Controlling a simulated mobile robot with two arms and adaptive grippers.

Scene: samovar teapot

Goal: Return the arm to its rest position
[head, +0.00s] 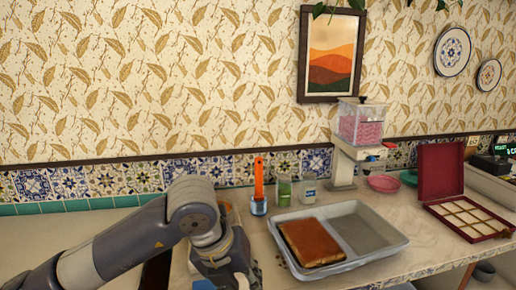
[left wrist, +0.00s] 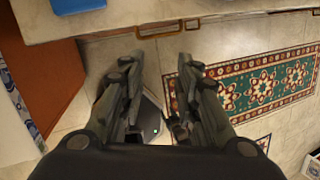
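My left arm (head: 100,255) comes in from the lower left of the head view and bends downward at its wrist, in front of the counter. Its gripper is at the bottom of the head view, where its fingers are cut off or hidden. In the left wrist view my left gripper (left wrist: 162,60) points down past the counter edge toward the floor. Its two fingers are apart, with nothing between them. My right arm and gripper are in neither view.
A grey tray (head: 287,268) holding a brown slab (head: 310,242) stands on the counter (head: 425,255), right of my arm. An orange-handled tool (head: 259,185), cups, a dispenser (head: 345,160) and an open red box (head: 440,180) stand farther back and right. A patterned rug (left wrist: 262,85) lies on the floor.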

